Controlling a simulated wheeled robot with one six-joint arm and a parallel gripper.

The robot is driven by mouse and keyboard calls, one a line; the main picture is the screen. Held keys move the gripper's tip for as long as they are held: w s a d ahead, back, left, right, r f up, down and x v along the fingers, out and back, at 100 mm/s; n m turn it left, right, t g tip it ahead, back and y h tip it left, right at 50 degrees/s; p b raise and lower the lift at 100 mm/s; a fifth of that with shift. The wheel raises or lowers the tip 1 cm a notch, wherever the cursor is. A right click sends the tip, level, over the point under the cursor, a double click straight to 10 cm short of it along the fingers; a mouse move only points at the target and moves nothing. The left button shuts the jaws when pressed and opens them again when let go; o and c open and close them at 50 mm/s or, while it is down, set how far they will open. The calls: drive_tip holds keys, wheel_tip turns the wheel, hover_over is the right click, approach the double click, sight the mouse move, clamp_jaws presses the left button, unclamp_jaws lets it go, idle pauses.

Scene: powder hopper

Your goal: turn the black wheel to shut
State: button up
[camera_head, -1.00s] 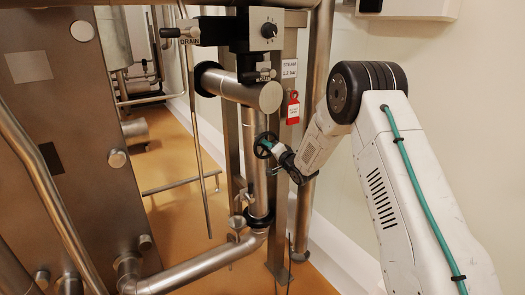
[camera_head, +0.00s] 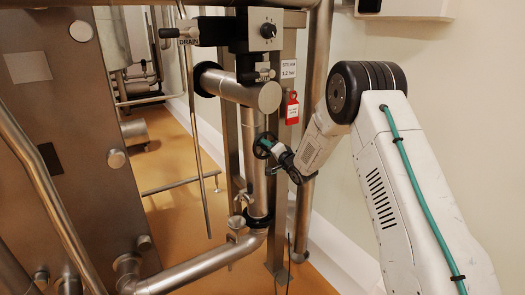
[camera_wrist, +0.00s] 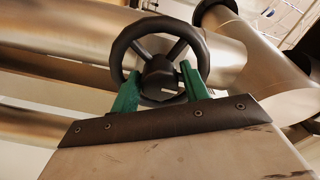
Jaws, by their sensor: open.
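The black wheel (camera_head: 264,145) is a small spoked handwheel on the upright steel pipe (camera_head: 258,180). In the wrist view the wheel (camera_wrist: 160,57) fills the upper middle, with its hub and spokes facing me. My gripper (camera_head: 274,149) is at the wheel in the head view. In the wrist view its two green fingers (camera_wrist: 158,88) are apart, one on each side of the hub, overlapping the lower part of the rim. I cannot tell whether either finger touches the rim or a spoke.
A red tag (camera_head: 292,108) hangs on the post beneath a STEAM label (camera_head: 288,68). A control box with a knob (camera_head: 264,30) and a DRAIN handle (camera_head: 180,33) sit above. A steel panel (camera_head: 70,140) stands at left. A low pipe (camera_head: 205,264) runs across the front.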

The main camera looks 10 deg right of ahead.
drive_tip(key=v, duration=0.7)
drive_tip(key=shift+s, duration=0.35)
idle(1.2)
